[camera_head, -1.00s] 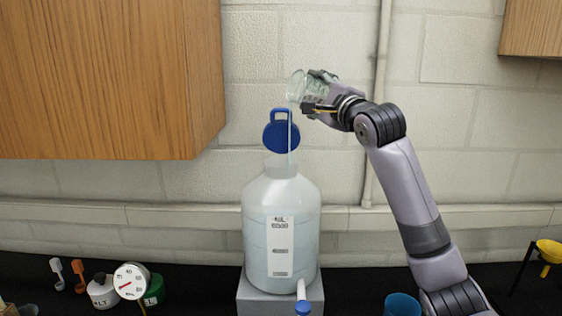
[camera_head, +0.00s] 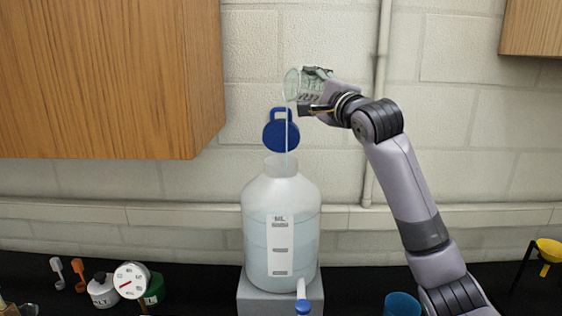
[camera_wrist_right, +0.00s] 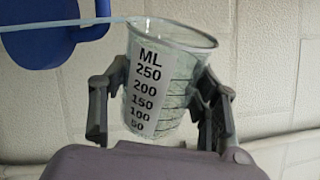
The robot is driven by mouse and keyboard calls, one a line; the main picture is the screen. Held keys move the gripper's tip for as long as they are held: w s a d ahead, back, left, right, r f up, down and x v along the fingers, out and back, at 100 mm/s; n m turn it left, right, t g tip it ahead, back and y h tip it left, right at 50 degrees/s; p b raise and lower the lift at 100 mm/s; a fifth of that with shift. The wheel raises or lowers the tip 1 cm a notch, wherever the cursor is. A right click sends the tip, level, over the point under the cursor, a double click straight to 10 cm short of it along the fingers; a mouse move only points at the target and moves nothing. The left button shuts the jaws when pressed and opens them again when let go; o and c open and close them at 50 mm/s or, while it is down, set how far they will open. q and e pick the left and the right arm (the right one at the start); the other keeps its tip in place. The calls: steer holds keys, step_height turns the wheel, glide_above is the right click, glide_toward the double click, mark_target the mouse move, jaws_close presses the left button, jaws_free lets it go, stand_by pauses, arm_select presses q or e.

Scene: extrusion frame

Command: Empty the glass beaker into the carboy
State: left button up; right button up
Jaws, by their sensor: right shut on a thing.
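The glass beaker (camera_head: 292,86) is tilted with its mouth to the left, above the carboy. My right gripper (camera_head: 316,88) is shut on it. In the right wrist view the beaker (camera_wrist_right: 165,85), with its ML scale, sits between the two fingers of my right gripper (camera_wrist_right: 160,105). A thin pale stream (camera_head: 287,130) falls from the beaker's lip into the open neck of the carboy (camera_head: 260,200). The carboy is translucent, stands upright and holds pale liquid. Its blue cap (camera_head: 278,137) is open behind the neck. My left gripper is not in view.
The carboy stands on a grey block (camera_head: 258,294), with a blue-ended spigot (camera_head: 303,300) at its front. A round gauge (camera_head: 130,281) and small containers stand at the left. A blue cup (camera_head: 402,304) and yellow funnel (camera_head: 548,251) are at the right. A wooden cabinet (camera_head: 110,80) hangs at the left.

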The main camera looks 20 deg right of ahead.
steer(key=shift+a+r+n, duration=0.15)
steer(key=shift+a+n, duration=0.1)
steer(key=shift+n, duration=0.15)
steer(key=shift+s+a+r+n, duration=0.15)
steer(key=shift+r+n, duration=0.1)
steer(key=shift+n, duration=0.35)
steer(key=shift+w+a+r+n, duration=0.1)
steer(key=shift+a+r+n, duration=0.1)
steer(key=shift+n, duration=0.4)
